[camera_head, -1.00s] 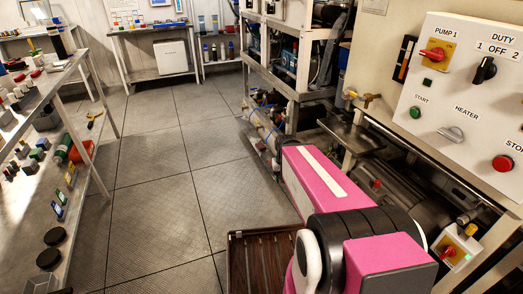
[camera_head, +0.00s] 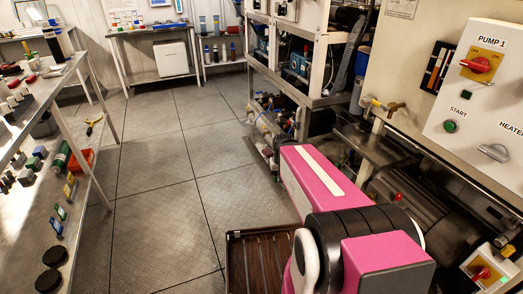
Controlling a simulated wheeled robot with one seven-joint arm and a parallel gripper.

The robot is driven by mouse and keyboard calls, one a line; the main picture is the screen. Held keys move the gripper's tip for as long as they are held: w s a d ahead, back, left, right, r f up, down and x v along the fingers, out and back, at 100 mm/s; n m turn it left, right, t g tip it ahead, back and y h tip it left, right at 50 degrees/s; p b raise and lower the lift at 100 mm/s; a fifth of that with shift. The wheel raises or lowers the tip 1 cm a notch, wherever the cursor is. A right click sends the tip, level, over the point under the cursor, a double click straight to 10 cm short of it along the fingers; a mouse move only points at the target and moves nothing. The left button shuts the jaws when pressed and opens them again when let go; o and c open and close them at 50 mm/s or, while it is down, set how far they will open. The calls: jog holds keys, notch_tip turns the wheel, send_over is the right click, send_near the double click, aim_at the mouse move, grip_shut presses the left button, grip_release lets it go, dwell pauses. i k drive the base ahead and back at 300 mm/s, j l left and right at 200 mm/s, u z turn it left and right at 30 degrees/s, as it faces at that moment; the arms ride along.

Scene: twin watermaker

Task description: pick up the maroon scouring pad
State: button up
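I cannot make out a maroon scouring pad in this view; small items on the left bench are too small or cut off to tell. My gripper is not in view. Only pink and black links of my arm show at the lower middle and right, and they hide part of the floor and of the machinery behind.
A metal bench (camera_head: 82,64) with a lower shelf of small items runs along the left, including a red-orange bin (camera_head: 82,161) and black discs (camera_head: 49,283). A control panel (camera_head: 470,130) and machinery frame (camera_head: 315,100) stand right. The tiled floor (camera_head: 150,170) between is clear.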

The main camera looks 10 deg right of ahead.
aim_at(268, 153)
jog(key=i+j, duration=1.45)
jog(key=i+j+z, duration=0.15)
jog(key=i+j, duration=0.25)
jog(key=i+j+z, duration=0.15)
jog(key=i+j, duration=0.25)
jog(key=i+j+z, duration=0.15)
jog(key=i+j, duration=0.2)
jog(key=j, duration=0.25)
jog(key=z, duration=1.45)
